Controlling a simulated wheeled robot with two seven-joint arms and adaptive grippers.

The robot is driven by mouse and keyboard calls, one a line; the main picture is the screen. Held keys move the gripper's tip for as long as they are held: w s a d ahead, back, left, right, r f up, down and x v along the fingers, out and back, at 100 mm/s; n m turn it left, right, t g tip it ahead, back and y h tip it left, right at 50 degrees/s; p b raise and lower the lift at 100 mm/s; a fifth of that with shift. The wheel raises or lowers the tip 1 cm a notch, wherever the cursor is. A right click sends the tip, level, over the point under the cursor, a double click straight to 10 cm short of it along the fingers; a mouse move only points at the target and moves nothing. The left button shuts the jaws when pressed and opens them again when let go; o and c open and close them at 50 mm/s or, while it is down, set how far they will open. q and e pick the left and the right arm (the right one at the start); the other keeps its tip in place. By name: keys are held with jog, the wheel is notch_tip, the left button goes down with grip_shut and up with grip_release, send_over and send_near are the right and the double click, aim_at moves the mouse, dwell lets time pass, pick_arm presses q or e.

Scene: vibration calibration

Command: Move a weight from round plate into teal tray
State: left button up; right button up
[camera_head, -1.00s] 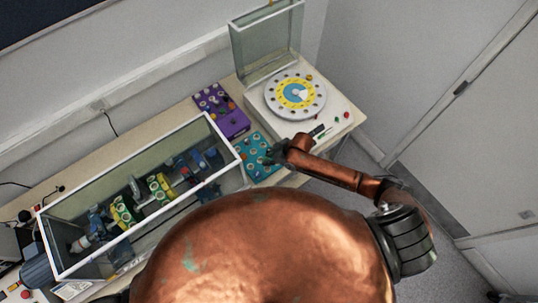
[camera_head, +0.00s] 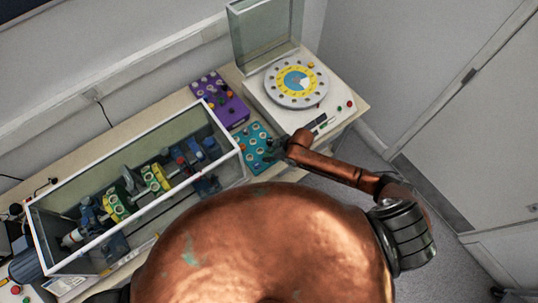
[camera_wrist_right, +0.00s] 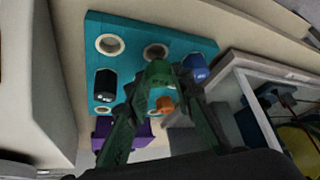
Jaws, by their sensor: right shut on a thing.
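The round plate (camera_head: 298,101), grey with a yellow and blue face and a ring of dark spots, sits on a white machine at the back right. The teal tray (camera_head: 262,132) lies in front of it, beside the glass case; it also shows in the right wrist view (camera_wrist_right: 130,65). My right gripper (camera_head: 276,146) is over the tray's right side. In the right wrist view its fingers (camera_wrist_right: 160,88) are shut on a green weight (camera_wrist_right: 158,72). A small orange piece (camera_wrist_right: 165,104) shows just below it. I cannot tell whether the weight touches the tray. My left gripper is out of view.
A black weight (camera_wrist_right: 105,85) and a blue weight (camera_wrist_right: 195,68) stand in the tray near my fingers; several round holes look empty. A glass case (camera_head: 130,190) lies left of the tray, and a purple box (camera_head: 222,104) behind it. A glass panel (camera_head: 265,35) stands behind the machine.

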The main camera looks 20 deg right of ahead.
jog(key=shift+s+d+f, duration=0.1)
jog(key=shift+f, duration=0.15)
dwell(0.4)
jog(key=shift+f+b, duration=0.4)
jog(key=shift+f, duration=0.55)
dwell(0.8)
jog(key=o, duration=0.9)
jog(key=shift+c, duration=0.2)
jog(key=shift+d+r, duration=0.15)
jog(key=shift+r, duration=0.05)
jog(key=v, duration=1.1)
jog(key=shift+r, duration=0.3)
jog(key=shift+s+d, duration=0.1)
